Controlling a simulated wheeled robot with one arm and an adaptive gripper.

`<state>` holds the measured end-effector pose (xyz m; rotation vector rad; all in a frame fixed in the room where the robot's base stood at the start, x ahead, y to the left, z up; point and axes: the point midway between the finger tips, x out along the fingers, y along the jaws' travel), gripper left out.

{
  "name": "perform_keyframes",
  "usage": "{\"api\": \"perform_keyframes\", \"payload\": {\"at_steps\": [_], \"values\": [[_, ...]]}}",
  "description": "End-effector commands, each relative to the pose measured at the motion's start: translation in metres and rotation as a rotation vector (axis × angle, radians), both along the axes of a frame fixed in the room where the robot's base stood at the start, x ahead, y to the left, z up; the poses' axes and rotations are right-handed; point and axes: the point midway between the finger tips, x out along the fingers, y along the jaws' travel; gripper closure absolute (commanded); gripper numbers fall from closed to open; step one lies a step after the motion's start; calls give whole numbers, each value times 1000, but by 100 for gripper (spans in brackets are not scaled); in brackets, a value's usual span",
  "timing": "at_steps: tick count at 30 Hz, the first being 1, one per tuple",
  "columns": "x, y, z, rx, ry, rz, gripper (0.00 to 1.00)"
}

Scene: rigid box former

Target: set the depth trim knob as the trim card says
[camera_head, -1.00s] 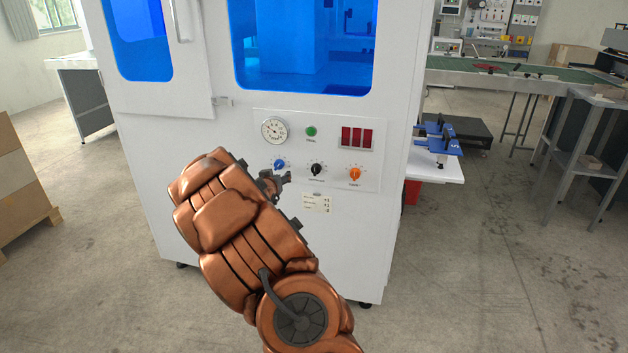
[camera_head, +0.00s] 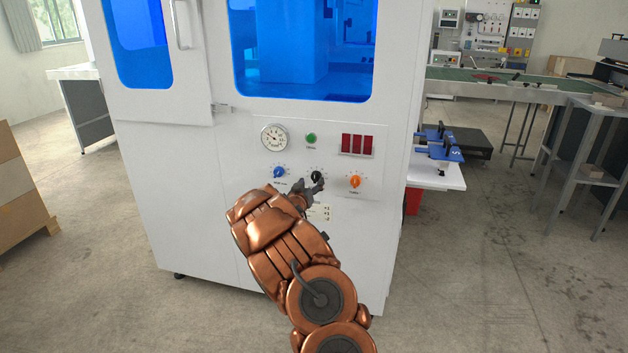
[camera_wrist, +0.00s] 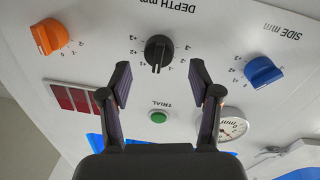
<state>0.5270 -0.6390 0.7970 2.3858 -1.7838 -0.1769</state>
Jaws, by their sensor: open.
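The black depth trim knob (camera_head: 316,176) is the middle one of three on the white machine's panel. In the wrist view the black knob (camera_wrist: 158,50) sits under the DEPTH mm label, with its pale mark pointing to the picture's bottom. My gripper (camera_head: 315,187) is at the panel just below and in front of this knob. In the wrist view my gripper (camera_wrist: 160,72) is open, its two fingertips on either side of the knob's near edge, not seen touching it.
A blue SIDE mm knob (camera_head: 279,172) and an orange knob (camera_head: 355,181) flank the black one. Above are a round gauge (camera_head: 274,137), a green TRIAL button (camera_head: 311,138) and a red display (camera_head: 357,143). A white side shelf (camera_head: 440,178) juts out at right.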

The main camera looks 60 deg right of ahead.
Motion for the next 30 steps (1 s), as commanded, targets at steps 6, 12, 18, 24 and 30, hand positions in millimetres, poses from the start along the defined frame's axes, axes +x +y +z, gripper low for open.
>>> {"api": "perform_keyframes", "payload": {"at_steps": [6, 12, 18, 24, 30], "values": [[5, -20, -1, 1, -2, -1, 37], [8, -31, 0, -1, -1, -2, 37], [9, -34, 0, -2, 1, -2, 37], [9, -34, 0, 0, 1, -1, 37], [9, -33, 0, 0, 0, -1, 58]]}}
